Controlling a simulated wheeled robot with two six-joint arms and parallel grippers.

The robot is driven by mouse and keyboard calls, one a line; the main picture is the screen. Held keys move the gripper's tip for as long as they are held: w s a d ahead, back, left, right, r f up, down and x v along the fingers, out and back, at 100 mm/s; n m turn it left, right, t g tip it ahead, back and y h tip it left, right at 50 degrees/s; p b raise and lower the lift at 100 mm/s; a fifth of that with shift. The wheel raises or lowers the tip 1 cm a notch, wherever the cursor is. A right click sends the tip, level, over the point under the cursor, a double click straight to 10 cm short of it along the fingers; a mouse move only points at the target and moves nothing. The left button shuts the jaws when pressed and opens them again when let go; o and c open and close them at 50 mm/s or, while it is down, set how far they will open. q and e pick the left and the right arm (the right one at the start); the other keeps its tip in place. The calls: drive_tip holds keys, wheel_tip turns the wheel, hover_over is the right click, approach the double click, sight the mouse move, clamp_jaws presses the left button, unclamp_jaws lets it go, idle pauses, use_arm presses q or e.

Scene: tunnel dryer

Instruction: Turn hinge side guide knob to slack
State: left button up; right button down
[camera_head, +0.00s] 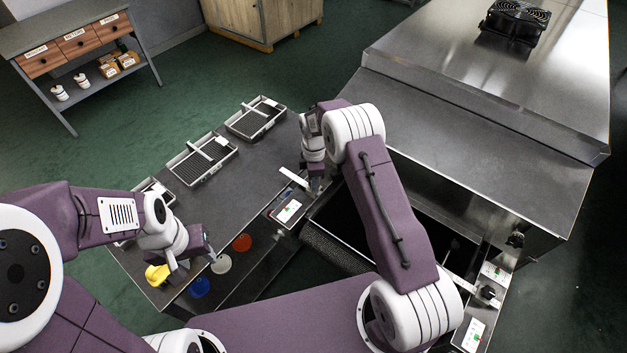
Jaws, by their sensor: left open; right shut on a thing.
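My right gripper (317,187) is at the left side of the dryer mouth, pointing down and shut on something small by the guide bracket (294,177). The gripper hides what it holds; it appears to be the guide knob there, and its turn position cannot be seen. A label plate (288,211) with white and green marks lies just in front of it. A second, black knob (488,292) stands uncovered on the right side of the mouth, far from both grippers. My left gripper (197,262) is open above the front of the dark table, near a yellow object (157,274).
The dark table (255,165) carries several trays, one being this far one (258,118). Red (242,243), white (221,264) and blue (200,287) discs lie along its front edge. The steel dryer housing (480,140) fills the right. A drawer bench (75,45) stands at back left.

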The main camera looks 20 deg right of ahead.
drive_tip(key=c, duration=1)
unclamp_jaws()
drive_tip(key=shift+d, duration=0.15)
drive_tip(key=shift+c, duration=0.2)
wheel_tip(320, 180, up, 9)
drive_tip(key=b, duration=0.1)
drive_tip(key=shift+r, duration=0.1)
